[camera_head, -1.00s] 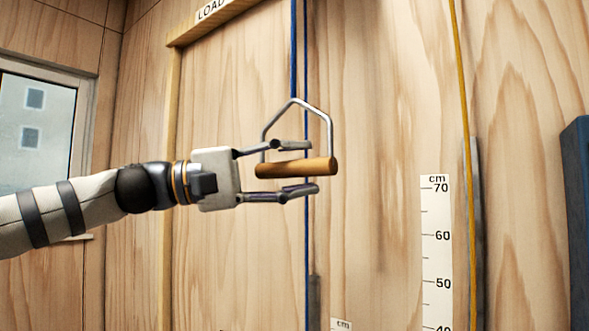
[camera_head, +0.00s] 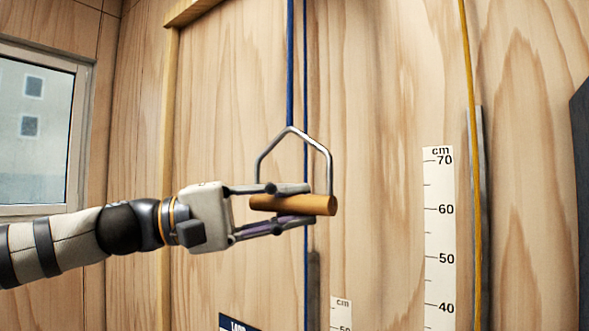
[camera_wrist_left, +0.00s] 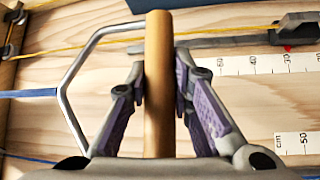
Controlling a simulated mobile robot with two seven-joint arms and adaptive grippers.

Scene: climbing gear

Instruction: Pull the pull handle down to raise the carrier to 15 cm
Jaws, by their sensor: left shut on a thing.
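The pull handle (camera_head: 315,205) is a wooden bar on a bent metal bracket, hanging from a blue rope (camera_head: 290,70) in the head view. My left gripper (camera_head: 290,203) comes in from the left, with one finger above and one below the bar, shut on it. In the left wrist view the bar (camera_wrist_left: 159,60) stands between the purple-lined fingers, with its metal bracket on the left. My right gripper does not show.
A cm scale (camera_head: 438,240) stands on the wooden wall right of the handle, beside a yellow rope (camera_head: 471,130) and a grey rail. A second, lower scale (camera_head: 341,315) and a dark sign (camera_head: 238,322) show at the bottom. A window (camera_head: 38,130) is at the left.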

